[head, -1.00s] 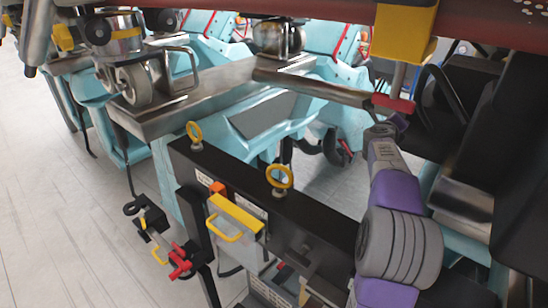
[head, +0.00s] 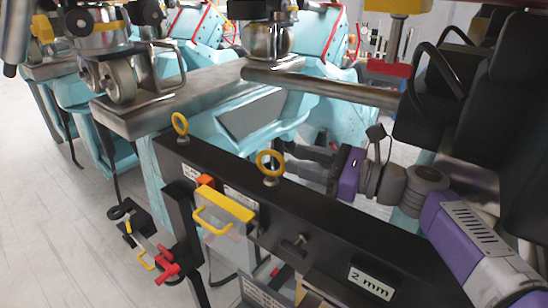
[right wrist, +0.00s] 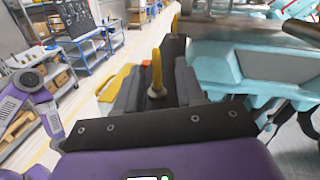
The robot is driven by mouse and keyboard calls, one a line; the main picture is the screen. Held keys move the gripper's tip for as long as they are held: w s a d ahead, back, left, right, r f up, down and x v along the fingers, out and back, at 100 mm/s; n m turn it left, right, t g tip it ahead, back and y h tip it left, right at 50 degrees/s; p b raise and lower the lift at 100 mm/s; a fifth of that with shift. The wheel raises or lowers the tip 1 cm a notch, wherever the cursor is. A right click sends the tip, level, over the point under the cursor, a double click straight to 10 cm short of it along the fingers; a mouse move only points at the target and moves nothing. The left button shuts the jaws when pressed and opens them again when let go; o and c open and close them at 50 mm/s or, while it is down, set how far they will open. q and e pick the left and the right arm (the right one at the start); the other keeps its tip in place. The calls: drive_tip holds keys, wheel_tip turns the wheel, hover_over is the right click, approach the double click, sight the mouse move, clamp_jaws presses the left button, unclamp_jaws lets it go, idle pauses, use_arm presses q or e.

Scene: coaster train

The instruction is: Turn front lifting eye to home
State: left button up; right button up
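Two yellow lifting eyes stand on the black beam (head: 350,225). The farther eye (head: 180,123) is at the beam's far left end, and the nearer eye (head: 270,163) is along the beam toward me. I cannot tell which is called front. My right gripper (head: 289,163) is just right of the nearer eye, pointing at it. In the right wrist view the gripper (right wrist: 157,82) is open, with the nearer eye (right wrist: 157,70) edge-on between its fingers. I see gaps on both sides of the eye. My left gripper is out of view.
A yellow-handled clear box (head: 225,210) and a red-handled part (head: 170,265) hang on the beam's left side. A steel bar (head: 330,88) crosses above my right gripper. Turquoise car frames (head: 265,115) fill the far side. The floor at left is clear.

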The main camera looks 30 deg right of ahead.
sight(275, 154)
drive_tip(key=shift+a, duration=0.35)
drive_tip(key=x, duration=0.7)
drive_tip(key=shift+w+a+p, duration=0.15)
drive_tip(key=shift+w+p, duration=0.05)
drive_tip(key=shift+p, duration=0.15)
clamp_jaws()
